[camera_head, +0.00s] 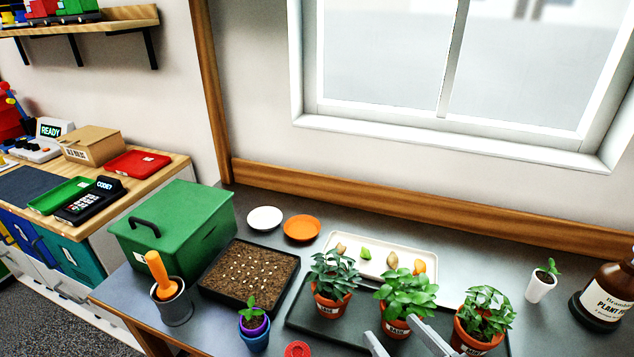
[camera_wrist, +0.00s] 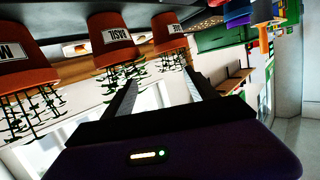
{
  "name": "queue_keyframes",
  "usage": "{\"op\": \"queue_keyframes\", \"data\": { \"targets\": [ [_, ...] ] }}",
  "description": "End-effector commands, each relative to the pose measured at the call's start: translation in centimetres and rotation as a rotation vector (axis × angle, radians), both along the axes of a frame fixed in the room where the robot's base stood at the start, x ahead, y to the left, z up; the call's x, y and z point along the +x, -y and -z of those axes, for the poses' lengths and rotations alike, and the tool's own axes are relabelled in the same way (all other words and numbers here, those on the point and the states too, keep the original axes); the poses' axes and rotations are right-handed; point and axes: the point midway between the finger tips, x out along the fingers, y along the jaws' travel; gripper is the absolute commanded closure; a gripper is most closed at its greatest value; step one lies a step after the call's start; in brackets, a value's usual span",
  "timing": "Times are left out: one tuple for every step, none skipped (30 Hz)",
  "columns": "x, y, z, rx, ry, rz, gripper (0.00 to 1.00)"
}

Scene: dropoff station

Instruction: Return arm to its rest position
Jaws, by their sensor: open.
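My gripper (camera_head: 392,328) shows at the bottom of the head view as two pale fingers held apart, in front of the basil pot. In the wrist view my gripper (camera_wrist: 160,76) is open, and nothing is held between its fingers. That view is upside down. Three potted plants stand in a row: a left one (camera_head: 331,303), a middle one (camera_head: 395,327) and a right one (camera_head: 477,337). The wrist view shows a pot labelled BASIL (camera_wrist: 110,37) near the fingers. Most of my arm is out of the head view.
A black tray (camera_head: 300,318) lies under the pots. Behind are a cream tray (camera_head: 432,246) with small items, an orange dish (camera_head: 302,228) and a white dish (camera_head: 265,219). A soil tray (camera_head: 249,279), green box (camera_head: 171,230) and brown bottle (camera_head: 606,292) flank them. A window is behind.

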Motion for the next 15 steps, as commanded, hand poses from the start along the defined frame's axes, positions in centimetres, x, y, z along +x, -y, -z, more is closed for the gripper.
{"op": "queue_keyframes", "data": {
  "targets": [
    [-1.0,1.1,0.5,0.008,0.01,0.052,0.33],
    [-1.4,1.8,0.6,0.015,0.023,0.083,0.33],
    [-2.2,2.6,0.6,0.022,0.038,0.12,0.33],
    [-2.7,3.1,0.7,0.025,0.049,0.145,0.33],
    [-3.3,3.7,0.8,0.028,0.06,0.168,0.33],
    [-4.2,4.3,0.8,0.032,0.075,0.196,0.33],
    [-4.9,4.7,0.9,0.033,0.085,0.214,0.33],
    [-5.6,5.1,0.9,0.035,0.095,0.232,0.33],
    [-6.5,5.6,0.9,0.037,0.108,0.252,0.33],
    [-7.2,5.9,0.9,0.035,0.118,0.267,0.33],
    [-8.0,6.2,0.9,0.036,0.126,0.279,0.33],
    [-9.0,6.5,0.9,0.035,0.136,0.293,0.33],
    [-9.8,6.7,0.8,0.034,0.144,0.303,0.33],
    [-10.5,6.9,0.8,0.032,0.152,0.311,0.33],
    [-11.6,7.1,0.7,0.032,0.16,0.322,0.33]
  ]
}}
